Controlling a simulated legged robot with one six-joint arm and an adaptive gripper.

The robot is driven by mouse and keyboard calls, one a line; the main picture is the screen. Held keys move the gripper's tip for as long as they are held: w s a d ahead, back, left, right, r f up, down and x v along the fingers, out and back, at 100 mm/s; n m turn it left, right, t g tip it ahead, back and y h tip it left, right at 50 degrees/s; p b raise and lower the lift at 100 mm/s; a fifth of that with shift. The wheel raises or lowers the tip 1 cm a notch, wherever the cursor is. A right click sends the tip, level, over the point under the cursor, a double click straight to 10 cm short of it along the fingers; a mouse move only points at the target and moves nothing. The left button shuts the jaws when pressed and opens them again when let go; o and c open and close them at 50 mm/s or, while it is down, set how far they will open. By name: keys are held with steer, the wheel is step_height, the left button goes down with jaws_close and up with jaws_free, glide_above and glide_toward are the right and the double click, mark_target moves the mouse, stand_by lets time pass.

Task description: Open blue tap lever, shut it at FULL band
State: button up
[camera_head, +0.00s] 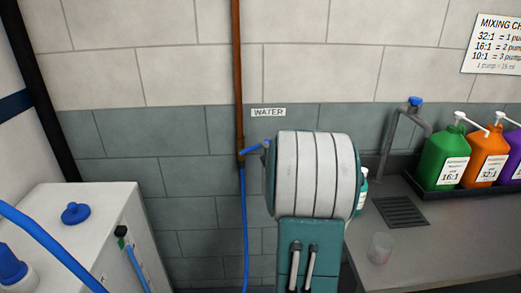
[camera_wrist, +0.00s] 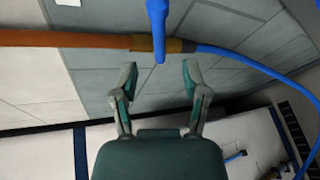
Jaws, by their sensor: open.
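The blue tap lever (camera_head: 255,147) sticks out sideways from a brass valve (camera_head: 241,155) on a copper pipe under a WATER sign (camera_head: 268,112). In the wrist view the lever (camera_wrist: 158,25) points down toward the gap between my fingertips. My gripper (camera_wrist: 158,78) is open and empty, a fingertip on either side of the lever's end; contact cannot be told. In the head view my arm hides the gripper. A white tank (camera_head: 85,195) stands at lower left. Its front has a narrow strip (camera_head: 134,262) with blue and a green part at the top; no FULL lettering is readable.
A blue hose (camera_head: 244,220) hangs from the valve. A blue cap (camera_head: 75,214) lies on the tank. At right, a counter holds a grey tap with a blue top (camera_head: 415,102), a drain grate (camera_head: 401,211), a clear cup (camera_head: 380,248) and coloured pump bottles (camera_head: 444,160).

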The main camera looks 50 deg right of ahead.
steer(key=shift+v, duration=1.55)
